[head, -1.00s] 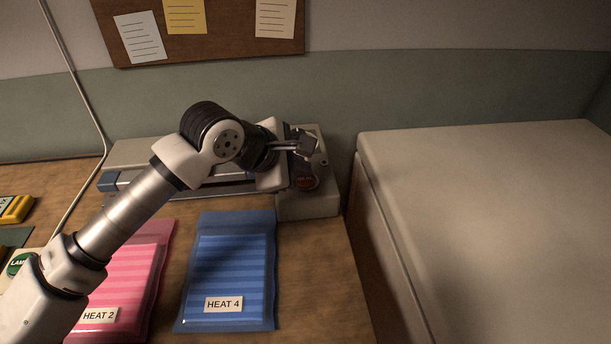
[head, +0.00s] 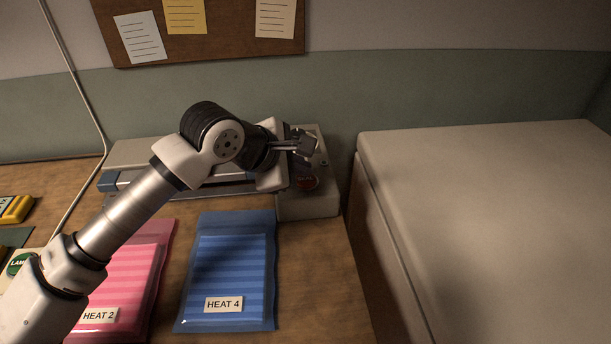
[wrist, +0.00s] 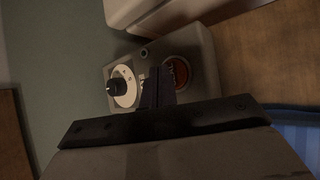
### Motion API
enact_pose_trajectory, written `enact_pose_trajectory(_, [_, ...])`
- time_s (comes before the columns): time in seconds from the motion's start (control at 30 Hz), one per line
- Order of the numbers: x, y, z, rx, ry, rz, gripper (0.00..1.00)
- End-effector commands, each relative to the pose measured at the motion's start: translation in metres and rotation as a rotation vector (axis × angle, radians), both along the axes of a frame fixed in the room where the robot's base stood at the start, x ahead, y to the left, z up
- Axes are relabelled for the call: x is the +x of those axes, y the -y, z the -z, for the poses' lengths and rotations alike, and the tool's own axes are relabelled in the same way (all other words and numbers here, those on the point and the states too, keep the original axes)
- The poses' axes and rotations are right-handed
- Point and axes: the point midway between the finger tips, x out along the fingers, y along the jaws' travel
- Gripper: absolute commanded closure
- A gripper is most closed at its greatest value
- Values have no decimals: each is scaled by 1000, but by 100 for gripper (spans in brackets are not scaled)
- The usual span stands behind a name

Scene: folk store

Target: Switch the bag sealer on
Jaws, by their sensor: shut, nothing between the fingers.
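The bag sealer (head: 130,155) is a long grey machine at the back of the wooden table, with a control box (head: 315,205) at its right end. In the wrist view the box (wrist: 205,60) carries a black dial (wrist: 116,87) on a pale scale and a round red switch (wrist: 177,72). The red switch also shows in the head view (head: 308,183), below my gripper (head: 311,145). My gripper is shut and empty over the box; in the wrist view its fingers (wrist: 158,86) lie between the dial and the switch, partly covering the switch's edge. Contact cannot be told.
A blue bag (head: 230,265) labelled HEAT 4 and a pink bag (head: 135,275) labelled HEAT 2 lie in front of the sealer. A large pale block (head: 480,200) stands close on the right. A cable (head: 85,100) runs down the wall at left.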

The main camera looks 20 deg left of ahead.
Motion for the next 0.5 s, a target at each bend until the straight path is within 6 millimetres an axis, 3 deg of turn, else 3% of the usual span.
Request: enact_pose_trajectory(0.5, [0, 0, 7, 1, 1, 0, 100])
